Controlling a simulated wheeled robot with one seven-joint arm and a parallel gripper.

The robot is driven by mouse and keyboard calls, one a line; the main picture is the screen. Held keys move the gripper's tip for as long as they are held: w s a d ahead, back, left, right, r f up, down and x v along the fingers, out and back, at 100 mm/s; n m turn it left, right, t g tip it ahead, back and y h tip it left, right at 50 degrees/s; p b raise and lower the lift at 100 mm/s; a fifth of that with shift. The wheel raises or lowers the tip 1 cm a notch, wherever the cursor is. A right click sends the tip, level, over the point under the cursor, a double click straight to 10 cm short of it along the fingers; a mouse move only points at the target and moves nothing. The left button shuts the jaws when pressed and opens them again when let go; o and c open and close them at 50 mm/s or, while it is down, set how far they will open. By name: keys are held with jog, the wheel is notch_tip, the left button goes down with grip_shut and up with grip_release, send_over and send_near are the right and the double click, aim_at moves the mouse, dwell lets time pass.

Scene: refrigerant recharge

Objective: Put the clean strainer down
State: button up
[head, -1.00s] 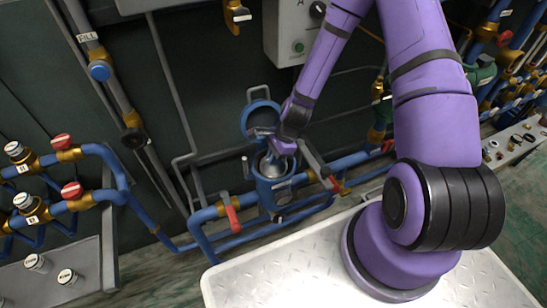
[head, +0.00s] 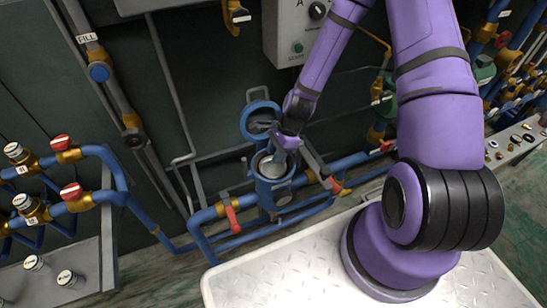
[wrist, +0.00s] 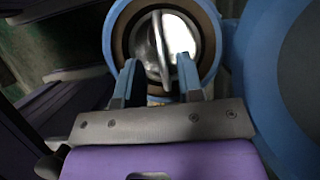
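The clean strainer (head: 271,168) is a shiny metal cup sitting inside the open top of the blue housing (head: 273,192). In the wrist view the strainer (wrist: 178,38) lies within the housing's brown inner ring (wrist: 124,36), its thin curved handle (wrist: 160,48) standing across it. My gripper (head: 282,152) is just above the housing, pointing down at it. In the wrist view the two blue fingers of my gripper (wrist: 157,78) are spread wide, one on each side of the handle, with gaps between. The strainer's lower part is hidden in the housing.
The housing's round blue lid (head: 258,119) stands open behind it, and it fills the right of the wrist view (wrist: 295,75). Red-handled valves (head: 232,220) and blue pipes surround the housing. A grey control box (head: 293,40) hangs above.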

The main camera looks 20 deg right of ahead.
jog(key=s+d+r+n+t+h, duration=0.15)
jog(key=r+n, duration=0.25)
jog(key=r, duration=0.7)
jog(key=s+d+r+n+h, duration=0.1)
jog(key=s+d+r+n, duration=0.15)
jog(key=r, duration=0.85)
jog(key=s+d+r+n+t+h, duration=0.15)
jog(key=r+n, duration=0.25)
jog(key=r, duration=0.7)
jog(key=s+r+n+t, duration=0.2)
jog(key=s+r+n, duration=0.5)
jog(key=s+r, duration=0.6)
jog(key=shift+s+d+r+h, duration=0.2)
jog(key=shift+s+h, duration=0.1)
jog(key=shift+s, duration=0.95)
jog(key=shift+o, duration=0.3)
jog(key=shift+n, duration=0.25)
